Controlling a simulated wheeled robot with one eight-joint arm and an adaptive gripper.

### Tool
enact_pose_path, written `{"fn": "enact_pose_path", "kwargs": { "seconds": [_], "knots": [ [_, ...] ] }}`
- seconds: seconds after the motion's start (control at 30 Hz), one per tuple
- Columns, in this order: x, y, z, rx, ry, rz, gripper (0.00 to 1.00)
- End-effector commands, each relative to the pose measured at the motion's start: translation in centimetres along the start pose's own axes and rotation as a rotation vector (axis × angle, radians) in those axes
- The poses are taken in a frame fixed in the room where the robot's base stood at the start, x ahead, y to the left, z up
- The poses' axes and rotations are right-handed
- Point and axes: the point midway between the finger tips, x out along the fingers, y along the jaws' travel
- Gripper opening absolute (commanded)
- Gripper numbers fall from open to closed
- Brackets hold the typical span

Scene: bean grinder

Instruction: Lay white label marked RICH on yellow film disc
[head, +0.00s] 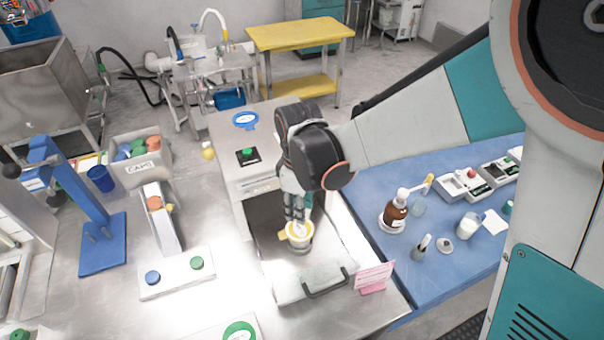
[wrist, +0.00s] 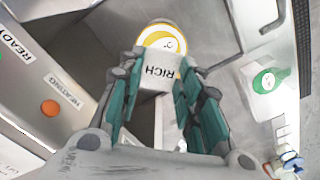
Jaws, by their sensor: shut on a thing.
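The white label marked RICH (wrist: 158,73) is between the fingertips of my gripper (wrist: 160,64) in the wrist view, and the gripper is shut on it. The yellow film disc (wrist: 153,33) is just beyond the label, with a pale centre bearing a small dark mark; its near edge is partly hidden by the label and fingers. In the head view my gripper (head: 297,208) points down over the yellow-rimmed disc (head: 298,238), which sits on a round piece in the dark recess. I cannot tell whether the label touches the disc.
The recess (head: 262,215) has metal walls around it, with a handled metal panel (head: 318,283) in front. A pink sign (head: 374,277) stands at its right. A brown bottle (head: 396,212) and small cups stand on the blue mat. A two-button box (head: 176,275) lies left.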

Motion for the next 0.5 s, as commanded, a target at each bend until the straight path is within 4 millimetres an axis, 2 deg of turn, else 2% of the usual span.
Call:
{"fn": "enact_pose_path", "kwargs": {
  "seconds": [0.37,0.5],
  "knots": [
    [-0.01,0.0,0.04,0.0,0.0,0.0,0.25],
    [0.74,0.0,0.04,0.0,0.0,0.0,0.25]
  ]
}}
